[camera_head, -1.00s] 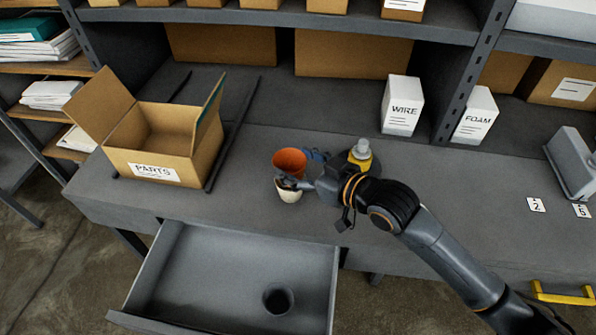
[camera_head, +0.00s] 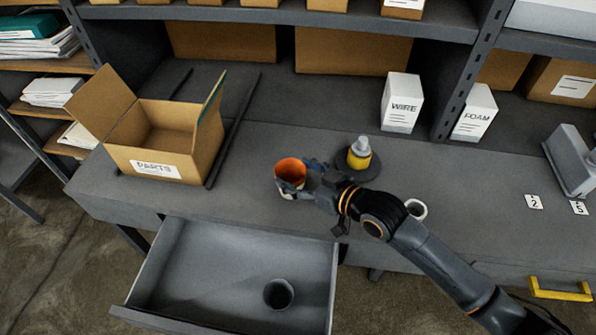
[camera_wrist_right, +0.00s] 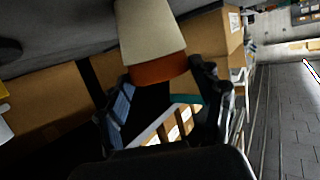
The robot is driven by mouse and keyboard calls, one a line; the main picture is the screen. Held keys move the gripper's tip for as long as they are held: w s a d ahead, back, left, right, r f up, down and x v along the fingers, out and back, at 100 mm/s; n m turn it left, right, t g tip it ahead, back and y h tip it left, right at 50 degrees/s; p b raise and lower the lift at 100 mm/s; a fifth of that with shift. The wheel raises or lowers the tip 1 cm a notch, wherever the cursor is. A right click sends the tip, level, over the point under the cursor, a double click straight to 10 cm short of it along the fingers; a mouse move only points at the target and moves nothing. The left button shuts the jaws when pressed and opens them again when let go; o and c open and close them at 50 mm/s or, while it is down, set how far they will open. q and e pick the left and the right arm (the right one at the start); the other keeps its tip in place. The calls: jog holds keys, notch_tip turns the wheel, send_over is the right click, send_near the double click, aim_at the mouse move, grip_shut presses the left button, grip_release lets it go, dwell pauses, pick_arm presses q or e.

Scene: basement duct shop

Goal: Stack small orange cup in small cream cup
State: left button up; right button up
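The small orange cup (camera_head: 290,168) is upright above the grey bench, its open mouth facing up. In the right wrist view the orange cup (camera_wrist_right: 158,71) shows as a band above the rim of the small cream cup (camera_wrist_right: 150,30), so it appears to sit inside it; that view is upside down. In the head view the cream cup is mostly hidden by fingers and the orange cup. My right gripper (camera_head: 302,175) has a finger on either side of the orange cup, apparently touching it near the rim. My left gripper is not in view.
A yellow bottle (camera_head: 359,155) on a dark round base stands right of the cups. A white cup (camera_head: 417,209) is partly behind my right arm. An open PARTS box (camera_head: 150,165) is at the left. An open drawer (camera_head: 205,290) below holds a dark round container (camera_head: 278,294).

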jog(key=o, duration=0.4)
jog(key=shift+r, duration=0.25)
jog(key=shift+r+p, duration=0.35)
jog(key=shift+r, duration=0.15)
jog(key=shift+b+v, duration=1.35)
jog(key=shift+v, duration=4.6)
jog(key=shift+f, duration=0.2)
